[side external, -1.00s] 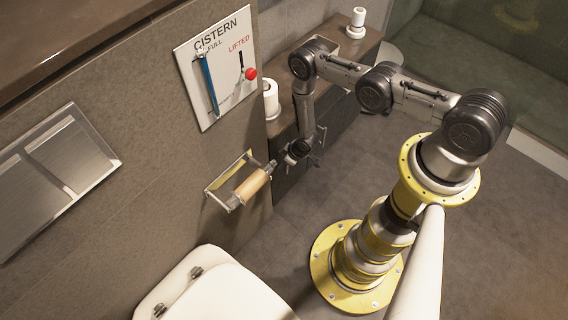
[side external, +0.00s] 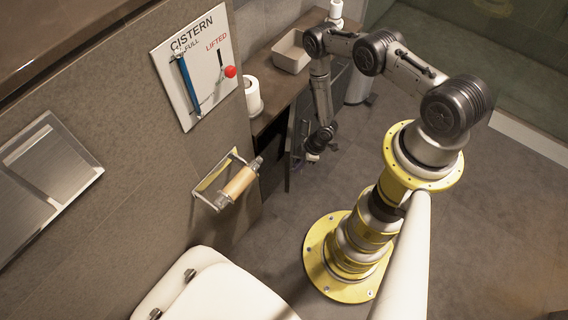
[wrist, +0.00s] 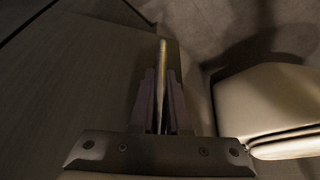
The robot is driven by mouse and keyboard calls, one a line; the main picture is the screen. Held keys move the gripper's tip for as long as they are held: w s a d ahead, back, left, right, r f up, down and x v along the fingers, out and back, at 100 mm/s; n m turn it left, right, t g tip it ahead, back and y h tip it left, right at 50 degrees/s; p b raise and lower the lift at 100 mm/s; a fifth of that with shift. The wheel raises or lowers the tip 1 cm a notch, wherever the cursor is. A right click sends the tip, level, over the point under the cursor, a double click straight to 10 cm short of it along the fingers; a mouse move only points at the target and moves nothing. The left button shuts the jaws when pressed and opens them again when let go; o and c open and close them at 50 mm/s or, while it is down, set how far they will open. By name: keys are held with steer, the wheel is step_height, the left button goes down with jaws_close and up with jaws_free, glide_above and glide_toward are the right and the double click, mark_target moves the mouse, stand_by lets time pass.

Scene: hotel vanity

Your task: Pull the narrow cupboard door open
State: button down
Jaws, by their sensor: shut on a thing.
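The narrow cupboard door (side external: 289,165) stands swung out from the vanity front, seen nearly edge-on in the side view. A dark gap (side external: 270,162) shows to its left. In the wrist view the door's dark face (wrist: 85,75) fills the left and middle. My gripper (side external: 313,156) is beside the door. In the wrist view its fingers (wrist: 160,98) are shut on a thin, pale upright bar, the door handle (wrist: 162,55). The handle is too small to make out in the side view.
The toilet (side external: 215,290) stands at the front, and its pale lid also shows at right in the wrist view (wrist: 270,98). A paper holder (side external: 232,185) juts from the wall left of the door. A basin (side external: 291,52) sits on the counter.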

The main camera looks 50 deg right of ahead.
steer(key=s+d+n+g, duration=0.1)
steer(key=s+d+n, duration=0.2)
steer(key=d, duration=0.5)
steer(key=s+d+n+g+y, duration=0.1)
steer(key=s+d+n, duration=0.2)
steer(key=d, duration=0.6)
steer(key=shift+s+d+n, duration=0.2)
steer(key=shift+s+n, duration=0.2)
steer(key=shift+s, duration=0.85)
steer(key=shift+f, duration=0.15)
steer(key=c, duration=1)
jaws_free()
steer(key=shift+c, duration=0.2)
steer(key=shift+o, duration=0.8)
steer(key=shift+w+d, duration=0.15)
steer(key=shift+w, duration=0.05)
steer(key=v, duration=1.4)
steer(key=shift+d, duration=0.15)
